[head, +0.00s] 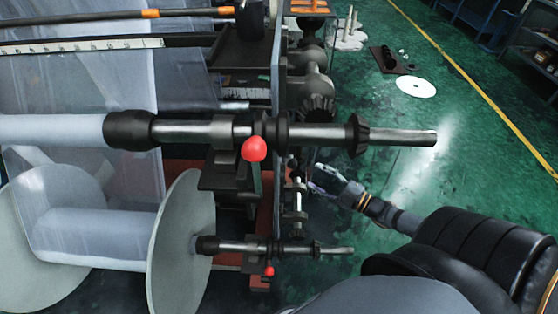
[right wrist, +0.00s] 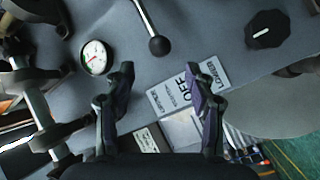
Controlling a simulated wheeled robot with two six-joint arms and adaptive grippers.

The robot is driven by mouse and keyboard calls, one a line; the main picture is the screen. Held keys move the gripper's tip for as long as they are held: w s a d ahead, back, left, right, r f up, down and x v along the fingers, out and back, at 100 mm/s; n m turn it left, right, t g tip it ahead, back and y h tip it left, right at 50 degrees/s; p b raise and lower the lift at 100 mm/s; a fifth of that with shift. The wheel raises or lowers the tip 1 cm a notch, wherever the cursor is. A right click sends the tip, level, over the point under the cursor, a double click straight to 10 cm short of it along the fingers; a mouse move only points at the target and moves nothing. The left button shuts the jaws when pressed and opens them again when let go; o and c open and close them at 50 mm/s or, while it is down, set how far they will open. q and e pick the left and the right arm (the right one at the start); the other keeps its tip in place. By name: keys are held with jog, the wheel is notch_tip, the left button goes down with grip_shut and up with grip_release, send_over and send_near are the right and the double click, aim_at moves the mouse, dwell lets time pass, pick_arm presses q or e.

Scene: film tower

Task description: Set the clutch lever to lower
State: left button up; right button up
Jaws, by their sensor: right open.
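A lever with a thin metal rod and a black ball knob (right wrist: 159,45) shows at the top of the right wrist view, on a grey panel (right wrist: 215,35). It appears to be the clutch lever. A label plate (right wrist: 188,87) beside it reads OFF in the middle, with smaller words at both ends that look like LOWER and UPPER. My right gripper (right wrist: 158,73) is open and empty, with the knob just beyond and between its fingertips in the picture; they look apart. In the head view my right gripper (head: 324,180) is beside the machine's side. The lever cannot be made out there.
A dial gauge (right wrist: 96,57) and a black rotary knob (right wrist: 267,30) flank the lever. In the head view a roller shaft (head: 400,136) sticks out above my right gripper, and a lower shaft (head: 330,250) below. Red knobs (head: 254,149) sit left.

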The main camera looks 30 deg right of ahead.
aim_at(292, 163)
jog(key=b+x, duration=0.5)
jog(key=x, duration=0.4)
jog(key=shift+w+f+b, duration=0.2)
jog(key=shift+w+b, duration=0.05)
jog(key=shift+b, duration=0.05)
jog(key=shift+w+a+r, duration=0.15)
jog(key=shift+w+a, duration=0.05)
jog(key=shift+w, duration=0.15)
grip_shut()
